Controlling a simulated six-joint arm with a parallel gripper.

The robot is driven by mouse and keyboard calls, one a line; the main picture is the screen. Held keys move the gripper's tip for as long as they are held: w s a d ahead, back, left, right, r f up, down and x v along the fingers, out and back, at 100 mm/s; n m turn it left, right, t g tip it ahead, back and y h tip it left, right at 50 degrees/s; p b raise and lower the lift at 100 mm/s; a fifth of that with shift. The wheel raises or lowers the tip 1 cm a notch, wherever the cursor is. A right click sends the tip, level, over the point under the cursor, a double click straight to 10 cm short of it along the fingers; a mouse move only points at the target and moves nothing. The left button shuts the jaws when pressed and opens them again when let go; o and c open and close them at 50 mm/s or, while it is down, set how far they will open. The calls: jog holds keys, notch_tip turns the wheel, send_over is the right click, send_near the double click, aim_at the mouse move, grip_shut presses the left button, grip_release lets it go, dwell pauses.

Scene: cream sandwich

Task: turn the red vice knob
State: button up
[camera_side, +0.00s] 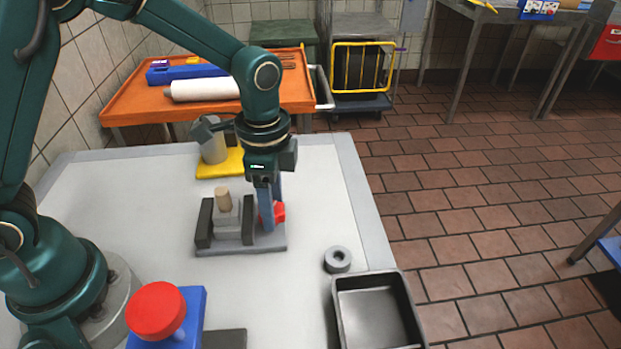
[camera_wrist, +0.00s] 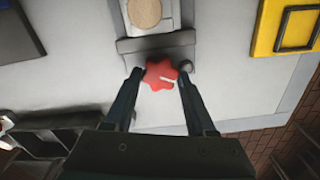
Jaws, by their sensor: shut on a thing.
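The red vice knob (camera_wrist: 160,73) is star-shaped and sits at the end of the grey vice. In the wrist view it lies between the fingertips of my gripper (camera_wrist: 159,76), which is shut on it. In the side view my gripper (camera_side: 268,222) points straight down at the vice's right end, and part of the red knob (camera_side: 279,212) shows beside the fingers. The vice (camera_side: 203,226) has dark grey jaws on a flat grey base. A tan wooden peg (camera_side: 223,199) stands upright in a grey block between the jaws. The fingers hide part of the knob in the side view.
A yellow base (camera_side: 232,164) with a grey cylinder is behind the vice. A grey ring (camera_side: 338,259) and an empty metal tray (camera_side: 378,310) are at front right. A red button (camera_side: 156,311) on a blue box is at front left. An orange cart (camera_side: 140,98) stands behind the table.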

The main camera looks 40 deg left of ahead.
jog(key=shift+r, duration=0.1)
dwell(0.4)
jog(key=o, duration=1.1)
jog(key=shift+r, duration=2.55)
